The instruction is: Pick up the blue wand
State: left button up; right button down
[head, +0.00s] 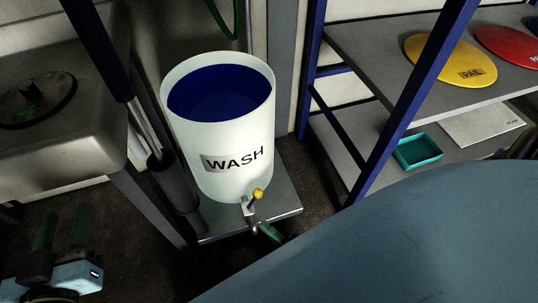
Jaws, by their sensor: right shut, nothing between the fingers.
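No separate blue wand can be made out for certain. A dark blue bar (97,45) slants down from the top left and meets a bare metal rod (147,128). The rod ends in a black cylinder (172,183) beside the white WASH bucket; I cannot tell whether this is the wand. My left gripper (62,228) is low at the bottom left, its two green fingers upright and apart with nothing visible between them. It is well away from the bar and rod. I cannot make out my right gripper.
The white WASH bucket (196,125), with dark blue inside, stands on a grey platform (285,198). A yellow-knobbed tap (257,194) sticks out. Right are shelves with a yellow disc (430,55), red disc (505,42) and teal tray (417,151). A large blue-grey surface (400,255) blocks the lower right.

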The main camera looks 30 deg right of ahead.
aim_at(83, 15)
jog(key=k, duration=1)
